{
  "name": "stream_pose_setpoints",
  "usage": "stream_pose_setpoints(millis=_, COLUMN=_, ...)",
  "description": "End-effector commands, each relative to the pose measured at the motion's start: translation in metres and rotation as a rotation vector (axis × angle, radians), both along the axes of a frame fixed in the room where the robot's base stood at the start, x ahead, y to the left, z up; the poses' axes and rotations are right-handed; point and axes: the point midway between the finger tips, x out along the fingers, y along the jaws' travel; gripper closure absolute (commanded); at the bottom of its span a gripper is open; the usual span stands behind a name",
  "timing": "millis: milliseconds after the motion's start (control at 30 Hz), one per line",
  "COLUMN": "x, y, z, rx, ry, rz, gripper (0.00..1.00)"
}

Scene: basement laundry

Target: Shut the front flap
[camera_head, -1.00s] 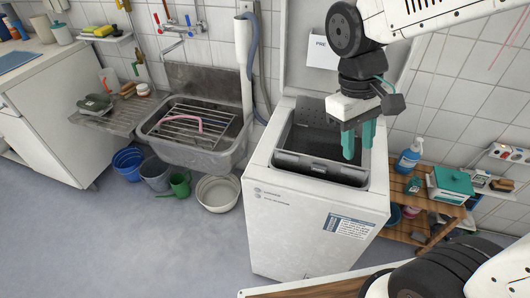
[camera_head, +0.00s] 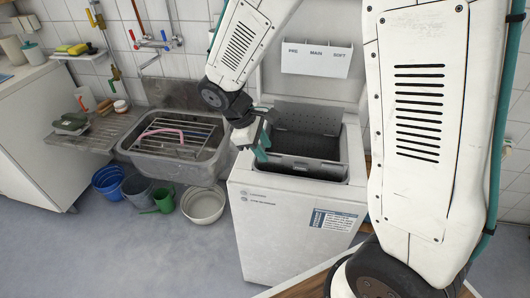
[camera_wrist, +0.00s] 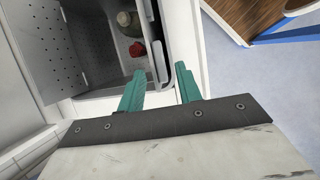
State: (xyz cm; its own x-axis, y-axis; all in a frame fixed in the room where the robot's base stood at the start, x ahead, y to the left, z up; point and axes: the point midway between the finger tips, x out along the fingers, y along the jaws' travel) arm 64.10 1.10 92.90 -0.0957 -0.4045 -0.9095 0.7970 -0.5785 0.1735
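The white top-loading washer (camera_head: 290,235) stands with its lid up and its drum opening uncovered. The front flap (camera_head: 297,167) is a grey panel with a slot along the front side of the opening, raised and open; it also shows in the wrist view (camera_wrist: 146,35). The perforated rear flap (camera_head: 308,117) stands open at the back, and in the wrist view (camera_wrist: 80,48) it is at the left. My gripper (camera_head: 262,148) is at the opening's front left corner. In the wrist view (camera_wrist: 160,85) its teal fingers are apart and empty, around the front flap's near end; contact is unclear.
Inside the drum lie a red item (camera_wrist: 137,49) and a greenish one (camera_wrist: 125,19). A metal sink (camera_head: 180,160) with a rack is left of the washer. Buckets and a white basin (camera_head: 203,204) stand on the floor. My arm hides the right side.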

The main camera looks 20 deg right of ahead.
Motion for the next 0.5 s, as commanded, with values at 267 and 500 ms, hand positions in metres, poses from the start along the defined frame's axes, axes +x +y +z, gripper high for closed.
stream_pose_setpoints(millis=267, x=-0.003, y=-0.009, z=-0.023, rx=0.0, ry=0.0, rz=0.0, gripper=0.65)
stream_pose_setpoints(millis=500, x=-0.002, y=-0.009, z=-0.023, rx=0.001, ry=-0.001, rz=0.0, gripper=0.65)
